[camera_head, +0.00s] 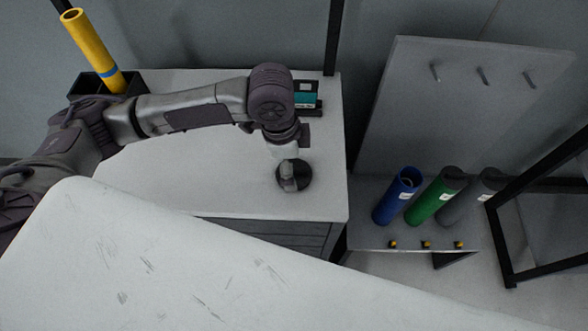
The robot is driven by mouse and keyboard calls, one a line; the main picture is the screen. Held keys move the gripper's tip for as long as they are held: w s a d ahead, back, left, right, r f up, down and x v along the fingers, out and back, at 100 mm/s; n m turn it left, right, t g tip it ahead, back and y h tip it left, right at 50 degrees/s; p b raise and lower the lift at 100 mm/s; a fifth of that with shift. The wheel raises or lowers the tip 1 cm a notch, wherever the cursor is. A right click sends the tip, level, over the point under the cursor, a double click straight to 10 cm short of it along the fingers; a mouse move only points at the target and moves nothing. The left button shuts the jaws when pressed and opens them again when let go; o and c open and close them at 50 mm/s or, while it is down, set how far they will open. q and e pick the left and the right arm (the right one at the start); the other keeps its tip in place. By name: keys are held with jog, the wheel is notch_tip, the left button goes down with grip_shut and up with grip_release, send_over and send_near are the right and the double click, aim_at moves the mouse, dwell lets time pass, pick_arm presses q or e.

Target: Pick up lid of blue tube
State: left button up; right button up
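The blue tube (391,204) leans in the rack at the right; its top end looks open, with a pale inner ring. A round dark disc that looks like a lid (304,181) lies on the white cabinet top, near its right edge. My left arm reaches in from the left, and my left gripper (289,182) points down right over this disc, covering part of it. Whether its fingers touch or grip the disc cannot be seen. My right gripper is not in view.
A green tube (430,202) and a grey tube (466,204) stand beside the blue one, before a grey panel (450,110) with pegs. A yellow tube (90,50) stands in a black holder at the back left. A teal-fronted device (306,94) sits behind my gripper. A white surface (180,270) fills the foreground.

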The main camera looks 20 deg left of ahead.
pick_arm(q)
jog(key=shift+w+d+f, duration=0.1)
jog(key=shift+d+f, duration=0.1)
jog(key=shift+f, duration=0.95)
jog(key=c, duration=0.9)
jog(key=shift+s, duration=0.2)
jog(key=shift+c, duration=1.3)
jog(key=shift+f, duration=0.1)
